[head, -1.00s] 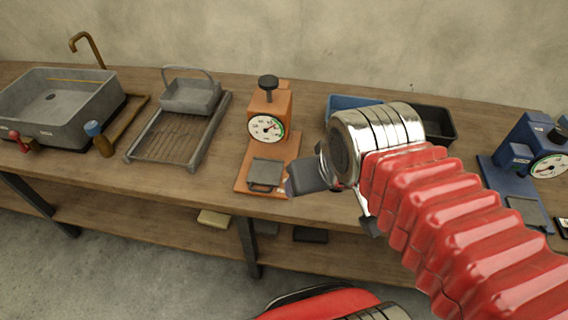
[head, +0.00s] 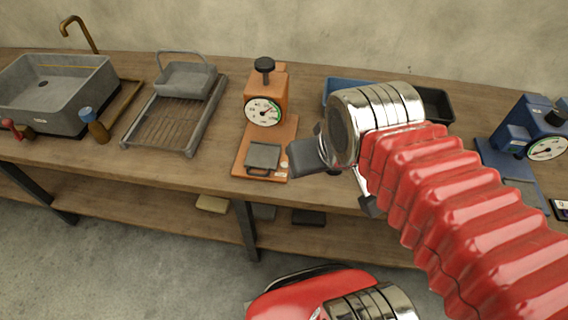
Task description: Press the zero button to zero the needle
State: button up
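An orange dial scale (head: 267,100) stands on the bench near the middle, with a black knob (head: 265,65) on top. Its white dial (head: 264,111) faces me and carries a green arc on the right; the exact needle reading is too small to tell. A grey pan (head: 263,156) lies on its base. A second, blue dial scale (head: 530,135) stands at the right, with a black knob (head: 557,112). My gripper (head: 325,170) is just right of the orange scale's pan, apart from the black knob. My wrist hides part of it, so its opening is unclear.
A grey sink (head: 60,100) and a wire rack (head: 170,125) with a grey basket (head: 185,80) stand at the left. A blue tray (head: 345,88) and a black tray (head: 438,105) lie behind my wrist. The bench (head: 215,185) front edge is below the orange scale.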

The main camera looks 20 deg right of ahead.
grip_shut()
dwell(0.4)
dwell(0.9)
